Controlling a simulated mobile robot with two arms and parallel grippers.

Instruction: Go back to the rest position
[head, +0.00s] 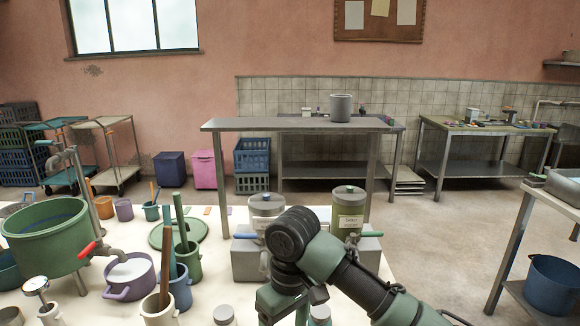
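My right arm comes in from the lower right, its dark round joint in front of a grey block (370,252). What looks like my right gripper (288,304) hangs below that joint at the bottom edge. Its fingertips are not clear, so I cannot tell if it is open or holds anything. My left gripper is not in view. On the block stand a pale lidded canister (264,206) with a blue lever and an olive lidded canister (349,212) with a green lever. Both are upright.
The white table holds a large green pot (45,245) under a tap, a purple pot (128,280), a green lid (178,233) and several cups with sticks. A steel table (270,124) with a grey pot stands behind. Floor at right is clear beside a blue tub (552,286).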

